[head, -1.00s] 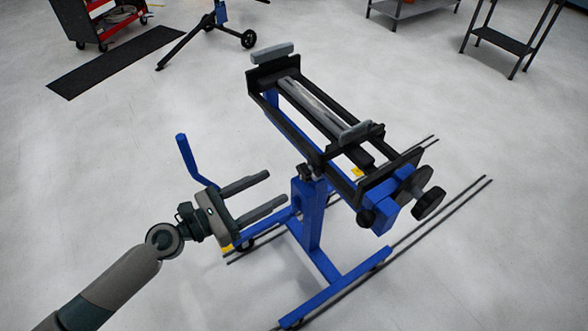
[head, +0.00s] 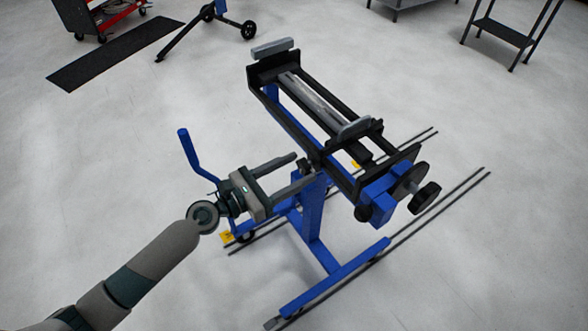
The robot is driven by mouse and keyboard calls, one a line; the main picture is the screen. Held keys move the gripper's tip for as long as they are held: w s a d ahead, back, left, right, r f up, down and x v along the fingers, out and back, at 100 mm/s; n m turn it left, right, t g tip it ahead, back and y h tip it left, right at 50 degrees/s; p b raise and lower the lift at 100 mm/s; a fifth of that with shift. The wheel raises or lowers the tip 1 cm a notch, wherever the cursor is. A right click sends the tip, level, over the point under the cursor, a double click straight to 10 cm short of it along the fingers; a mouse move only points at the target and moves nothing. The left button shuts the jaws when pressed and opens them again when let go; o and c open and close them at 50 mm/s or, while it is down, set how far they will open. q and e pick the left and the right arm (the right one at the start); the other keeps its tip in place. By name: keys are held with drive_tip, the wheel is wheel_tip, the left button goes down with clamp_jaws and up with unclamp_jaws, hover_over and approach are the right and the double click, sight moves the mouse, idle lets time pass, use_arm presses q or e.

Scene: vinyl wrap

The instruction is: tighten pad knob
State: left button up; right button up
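A small dark knob (head: 304,166) shows at the top of the blue post. I cannot tell which is the pad knob. My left gripper (head: 305,168) is open, its two fingers apart, pointing right with the tips close to the small dark knob. Contact cannot be told. My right gripper is not in view.
The stand's blue base (head: 335,277) spreads over the floor, with dark rails (head: 440,214) beside it. A blue crank-like bar (head: 186,160) rises behind my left gripper. A black mat (head: 105,55), red cart and shelves stand far back.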

use_arm(q)
drive_tip(key=c, duration=0.8)
drive_tip(key=shift+c, duration=0.2)
